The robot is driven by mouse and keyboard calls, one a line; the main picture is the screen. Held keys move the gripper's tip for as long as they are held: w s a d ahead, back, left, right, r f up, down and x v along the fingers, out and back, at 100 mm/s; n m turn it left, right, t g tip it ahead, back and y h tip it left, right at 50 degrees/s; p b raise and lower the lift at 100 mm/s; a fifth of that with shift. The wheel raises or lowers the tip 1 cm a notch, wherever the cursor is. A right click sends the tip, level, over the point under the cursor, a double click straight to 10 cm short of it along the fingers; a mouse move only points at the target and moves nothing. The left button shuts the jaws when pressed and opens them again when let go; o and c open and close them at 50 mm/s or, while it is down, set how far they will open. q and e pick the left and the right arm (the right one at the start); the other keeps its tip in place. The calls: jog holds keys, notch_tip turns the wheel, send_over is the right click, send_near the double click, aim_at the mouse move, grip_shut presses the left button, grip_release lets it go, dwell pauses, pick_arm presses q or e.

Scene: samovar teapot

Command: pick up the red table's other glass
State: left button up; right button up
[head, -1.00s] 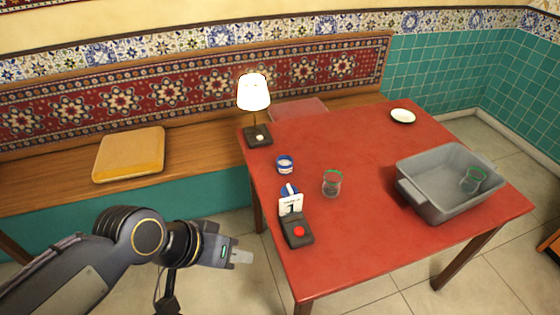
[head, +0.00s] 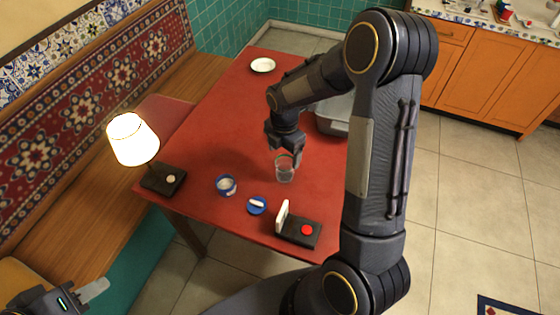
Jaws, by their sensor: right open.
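A clear glass (head: 284,174) stands upright on the red table (head: 215,130) near its front part. My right gripper (head: 288,157) is open and points down right at the glass's rim. Its fingers overlap the glass in the picture, and I cannot tell whether they are around it or just above it. My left gripper (head: 92,291) is at the lower left, off the table, with nothing visible in it. Its finger gap does not show.
Close to the glass are a blue-and-white pot (head: 226,185), a blue lid-like item (head: 257,205) and a black box with a red button (head: 304,231) beside a white card (head: 282,217). A lit lamp (head: 133,140) stands at the left edge. A white plate (head: 263,65) lies at the far end.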

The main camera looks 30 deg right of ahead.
aim_at(285, 166)
jog(key=f, duration=0.4)
jog(key=f+p, duration=0.1)
jog(key=f, duration=0.2)
jog(key=shift+d+f, duration=0.2)
jog(key=shift+f, duration=0.2)
jog(key=shift+c, duration=0.5)
jog(key=c, duration=0.9)
jog(key=shift+r, duration=0.1)
jog(key=shift+c, duration=0.2)
